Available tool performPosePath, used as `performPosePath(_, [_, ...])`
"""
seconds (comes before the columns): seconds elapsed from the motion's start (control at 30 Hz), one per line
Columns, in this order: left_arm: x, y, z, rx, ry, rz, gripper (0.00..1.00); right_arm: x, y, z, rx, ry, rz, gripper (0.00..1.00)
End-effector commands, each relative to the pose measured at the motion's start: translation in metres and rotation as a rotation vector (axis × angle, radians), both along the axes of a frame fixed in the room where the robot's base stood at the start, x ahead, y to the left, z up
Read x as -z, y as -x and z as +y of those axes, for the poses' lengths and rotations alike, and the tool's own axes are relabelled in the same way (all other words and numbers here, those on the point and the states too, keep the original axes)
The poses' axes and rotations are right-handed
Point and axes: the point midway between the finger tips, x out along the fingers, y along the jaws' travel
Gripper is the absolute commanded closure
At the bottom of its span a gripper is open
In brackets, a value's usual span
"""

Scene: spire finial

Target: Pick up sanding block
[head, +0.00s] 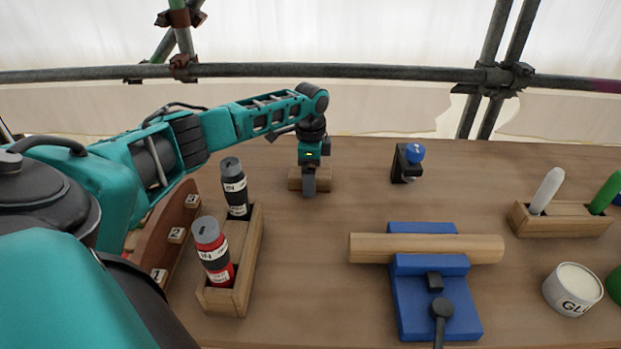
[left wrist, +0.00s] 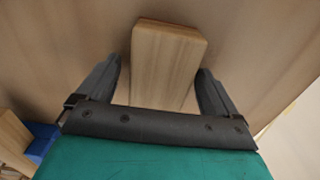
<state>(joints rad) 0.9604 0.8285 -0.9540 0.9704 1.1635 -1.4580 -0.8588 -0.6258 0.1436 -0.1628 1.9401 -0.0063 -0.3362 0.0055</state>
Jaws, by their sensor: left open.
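The sanding block appears to be the plain wooden block (head: 322,180) lying at the back of the table, left of centre. In the left wrist view the block (left wrist: 166,60) lies between the two dark fingers, with a gap on each side. My left gripper (head: 309,190) is over the block from above, and it hides part of it. In the left wrist view the left gripper (left wrist: 160,85) is open, its fingers on either side of the block. I cannot tell whether either finger touches it. My right gripper is not in view.
A wooden holder (head: 243,270) with a black bottle (head: 235,188) and a red bottle (head: 213,252) stands at the left. A blue clamp (head: 425,300) holds a wooden rod (head: 485,248). A small black-and-blue tool (head: 406,163) stands right of the block. A glue tub (head: 573,289) is at the right.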

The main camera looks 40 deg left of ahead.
Motion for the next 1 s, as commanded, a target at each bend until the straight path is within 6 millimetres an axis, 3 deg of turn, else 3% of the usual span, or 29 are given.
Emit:
performPosePath(0.17, [-0.0002, 0.0001, -0.0001, 0.000, 0.000, 0.000, 0.08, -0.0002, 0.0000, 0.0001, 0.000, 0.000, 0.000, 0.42])
performPosePath(0.77, [-0.0007, 0.0000, 0.0001, -0.001, 0.000, 0.000, 0.66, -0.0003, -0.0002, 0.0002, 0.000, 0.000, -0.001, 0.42])
performPosePath(1.0, [-0.0019, -0.0002, 0.0002, -0.001, 0.001, -0.001, 0.66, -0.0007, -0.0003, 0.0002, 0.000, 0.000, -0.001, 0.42])
